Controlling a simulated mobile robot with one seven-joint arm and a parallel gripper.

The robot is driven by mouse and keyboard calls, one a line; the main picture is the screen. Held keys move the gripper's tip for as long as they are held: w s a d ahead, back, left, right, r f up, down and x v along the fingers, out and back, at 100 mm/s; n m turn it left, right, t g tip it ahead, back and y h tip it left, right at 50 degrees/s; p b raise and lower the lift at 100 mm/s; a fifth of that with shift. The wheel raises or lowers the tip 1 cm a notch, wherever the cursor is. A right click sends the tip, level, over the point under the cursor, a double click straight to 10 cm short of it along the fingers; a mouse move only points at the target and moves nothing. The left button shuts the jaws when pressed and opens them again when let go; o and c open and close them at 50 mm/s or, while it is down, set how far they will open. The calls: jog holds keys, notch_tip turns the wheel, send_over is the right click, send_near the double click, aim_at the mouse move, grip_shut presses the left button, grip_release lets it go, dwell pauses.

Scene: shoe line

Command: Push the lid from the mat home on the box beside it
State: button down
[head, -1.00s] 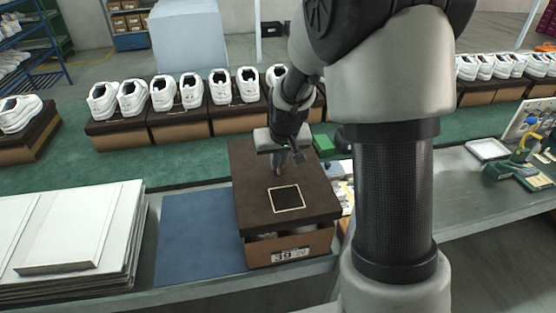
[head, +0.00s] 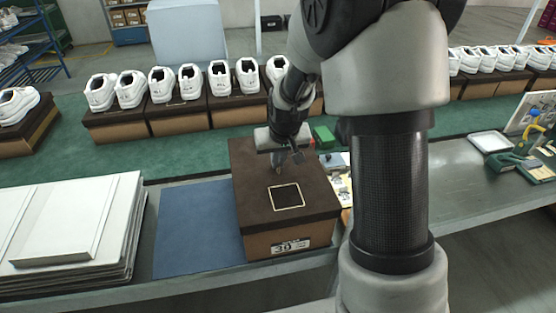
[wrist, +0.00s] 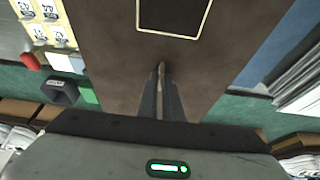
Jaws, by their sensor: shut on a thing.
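The dark brown lid (head: 255,177), with a pale square outline on top, sits level on the brown shoe box (head: 262,243). In the head view its rim comes down over the box's front wall and no gap shows there. The far side is hidden. My gripper (head: 279,169) points down at the far half of the lid's top. In the wrist view its two fingers (wrist: 160,80) are close together at the lid's surface (wrist: 105,60), shut on a narrow part of the lid that is mostly hidden between them. The blue mat (head: 196,230) lies bare, left of the box.
A stack of white boards (head: 65,225) lies left of the mat. White shoes on boxes (head: 190,82) line the green belt (head: 60,168) behind. A small green block (head: 324,136) and cards (head: 338,165) are right of the box. A white tray (head: 490,142) is farther right.

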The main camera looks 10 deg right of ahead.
jog(key=shift+f+b, duration=1.85)
jog(key=shift+f, duration=0.25)
dwell(0.5)
jog(key=c, duration=1.8)
grip_release()
jog(key=shift+c, duration=0.2)
jog(key=shift+r, duration=0.2)
jog(key=p+v, duration=0.2)
jog(key=v, duration=1.5)
jog(key=s+r+p, duration=0.5)
jog(key=s+r, duration=0.3)
jog(key=s, duration=0.2)
jog(key=s+r+t+p, duration=0.1)
jog(key=s+r+p, duration=0.4)
jog(key=s+r, duration=0.3)
jog(key=s, duration=0.2)
jog(key=shift+s, duration=0.4)
